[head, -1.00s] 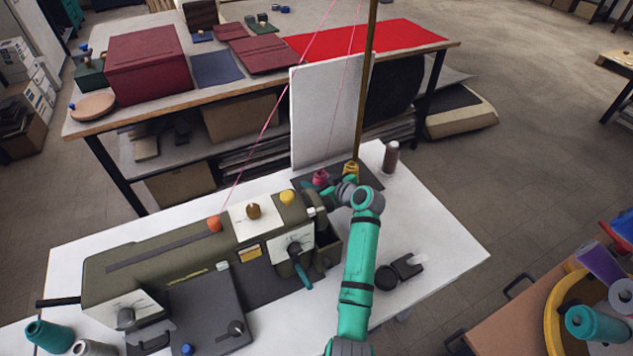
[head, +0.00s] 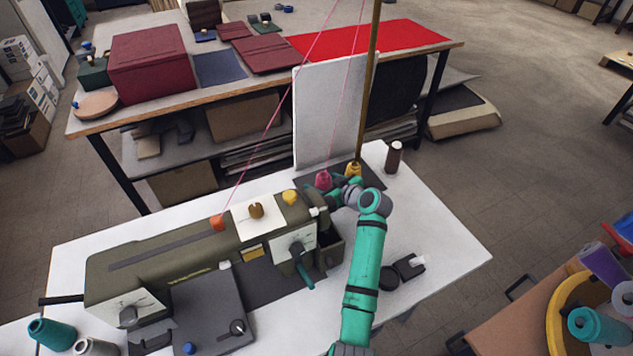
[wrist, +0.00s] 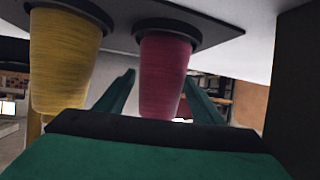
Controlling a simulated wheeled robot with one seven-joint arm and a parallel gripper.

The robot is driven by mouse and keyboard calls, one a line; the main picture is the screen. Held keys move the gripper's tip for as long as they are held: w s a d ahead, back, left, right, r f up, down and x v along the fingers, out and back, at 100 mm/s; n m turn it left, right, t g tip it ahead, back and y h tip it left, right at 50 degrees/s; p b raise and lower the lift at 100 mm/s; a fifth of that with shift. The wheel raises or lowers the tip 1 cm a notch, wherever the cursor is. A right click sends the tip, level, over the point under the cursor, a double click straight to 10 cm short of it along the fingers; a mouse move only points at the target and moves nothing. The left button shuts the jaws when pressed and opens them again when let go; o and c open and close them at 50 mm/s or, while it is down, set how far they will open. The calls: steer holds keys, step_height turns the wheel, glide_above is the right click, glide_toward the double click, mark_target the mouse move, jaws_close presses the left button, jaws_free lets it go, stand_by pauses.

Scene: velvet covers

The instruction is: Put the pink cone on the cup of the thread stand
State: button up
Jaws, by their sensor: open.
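The pink cone (head: 323,180) stands on the dark base of the thread stand (head: 371,180), left of the yellow cone (head: 353,169). The wrist view looks upside down. There the pink cone (wrist: 164,75) sits with its wide end against a dark round cup (wrist: 167,25) on the stand's base. The yellow cone (wrist: 64,60) has its own cup beside it. My gripper (wrist: 160,82) is open, with one teal finger on each side of the pink cone. Whether a finger touches it I cannot tell. In the head view my gripper (head: 337,187) is partly hidden by my wrist.
An olive sewing machine (head: 180,260) fills the left of the white table (head: 440,235). The stand's tall pole (head: 371,80) and a white panel (head: 328,115) rise near the cones. A brown spool (head: 394,158) stands right of the stand. Pink thread runs upward and to the machine.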

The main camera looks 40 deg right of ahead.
mark_target(328, 186)
steer(key=v, duration=0.9)
steer(key=shift+s, duration=0.15)
steer(key=shift+s+r, duration=0.2)
steer(key=shift+s, duration=0.35)
steer(key=shift+w, duration=0.1)
